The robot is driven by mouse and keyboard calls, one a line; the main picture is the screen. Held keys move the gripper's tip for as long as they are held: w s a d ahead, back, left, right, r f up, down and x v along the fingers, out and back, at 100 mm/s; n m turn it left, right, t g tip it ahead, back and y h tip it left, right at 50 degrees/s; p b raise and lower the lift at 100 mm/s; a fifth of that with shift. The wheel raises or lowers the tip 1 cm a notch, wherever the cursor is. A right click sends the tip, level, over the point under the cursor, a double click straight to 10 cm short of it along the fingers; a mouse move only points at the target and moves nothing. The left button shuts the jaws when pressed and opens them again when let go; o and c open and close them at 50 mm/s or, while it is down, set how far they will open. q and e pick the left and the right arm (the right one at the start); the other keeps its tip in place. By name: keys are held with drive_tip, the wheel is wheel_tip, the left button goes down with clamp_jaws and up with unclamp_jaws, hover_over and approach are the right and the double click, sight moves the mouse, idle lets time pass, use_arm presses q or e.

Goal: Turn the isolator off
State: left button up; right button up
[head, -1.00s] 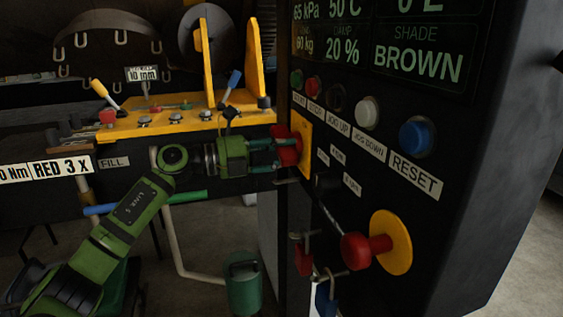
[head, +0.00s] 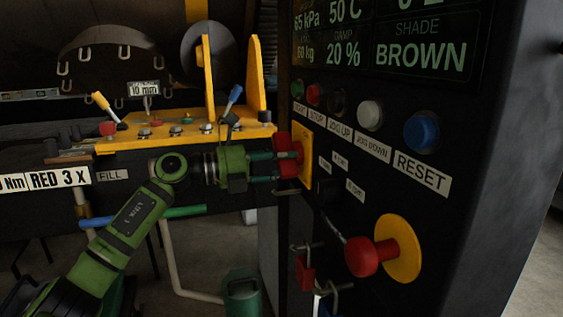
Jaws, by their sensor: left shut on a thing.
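The isolator is a red rotary handle (head: 286,151) on a yellow plate (head: 306,155) at the left edge of the black control panel. My left gripper (head: 280,166) reaches it from the left, and its green-tipped fingers are shut on the red handle. The fingers partly hide the handle, and its exact angle is hard to tell. Any marking on the yellow plate is too small to read. My right gripper is not in view.
Below the isolator, a red mushroom button (head: 364,257) on a yellow disc sticks out from the panel. A red padlock (head: 304,273) hangs to its left. Push buttons, including blue RESET (head: 421,131), line the panel above. A yellow rail (head: 180,131) with levers lies behind my arm.

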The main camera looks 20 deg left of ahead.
use_arm(q)
drive_tip(key=shift+f, duration=0.15)
drive_tip(key=o, duration=1.1)
drive_tip(key=shift+o, duration=0.2)
drive_tip(key=v, duration=1.2)
drive_tip(key=shift+d, duration=0.1)
